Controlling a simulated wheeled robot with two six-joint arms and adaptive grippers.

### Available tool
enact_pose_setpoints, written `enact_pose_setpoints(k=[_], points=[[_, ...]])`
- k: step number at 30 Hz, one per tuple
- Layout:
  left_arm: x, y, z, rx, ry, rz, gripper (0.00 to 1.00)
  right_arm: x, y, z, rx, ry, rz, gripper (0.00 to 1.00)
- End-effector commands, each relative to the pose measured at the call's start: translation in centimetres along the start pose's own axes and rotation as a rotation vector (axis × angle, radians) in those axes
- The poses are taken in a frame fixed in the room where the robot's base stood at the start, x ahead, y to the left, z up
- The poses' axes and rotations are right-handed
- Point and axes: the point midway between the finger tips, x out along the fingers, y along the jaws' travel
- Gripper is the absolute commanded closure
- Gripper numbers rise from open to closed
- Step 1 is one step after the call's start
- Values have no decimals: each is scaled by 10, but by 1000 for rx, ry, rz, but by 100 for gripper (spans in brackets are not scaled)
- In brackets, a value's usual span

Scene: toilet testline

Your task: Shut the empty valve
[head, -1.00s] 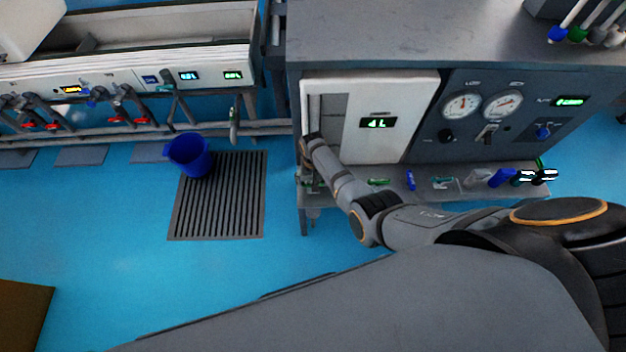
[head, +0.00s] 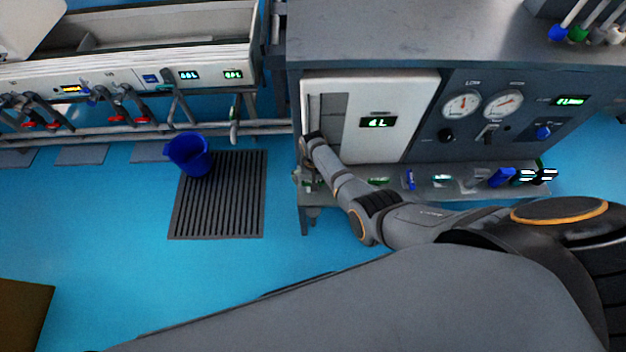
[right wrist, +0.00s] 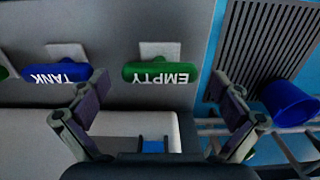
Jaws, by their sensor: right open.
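The empty valve has a green handle (right wrist: 161,73) with white "EMPTY" lettering, upside down in the right wrist view. It lies sideways across the picture in front of a pale square mount. My right gripper (right wrist: 160,88) is open, with one finger to each side of the green handle. The handle appears clear of both fingers; the depth between them is hard to judge. In the head view my right arm reaches to the left end of the test bench (head: 365,35), and its gripper and the valve there are too small and covered to make out. My left gripper is not in view.
A blue handle marked "TANK" (right wrist: 57,72) sits left of the green one, close to the left finger. A white tank with a display (head: 378,122) stands beside my arm. A blue bucket (head: 189,154) and floor grate (head: 217,215) lie to the left.

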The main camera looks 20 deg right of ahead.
Motion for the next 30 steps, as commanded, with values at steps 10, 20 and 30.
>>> enact_pose_setpoints(k=[10, 20, 30], points=[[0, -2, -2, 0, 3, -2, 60, -27, 0, 0, 0, 4, -2, 0], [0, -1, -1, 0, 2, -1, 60, -101, -1, 0, 0, 2, -2, 0], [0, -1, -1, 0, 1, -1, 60, -120, 0, 0, 0, -1, 0, 0]])
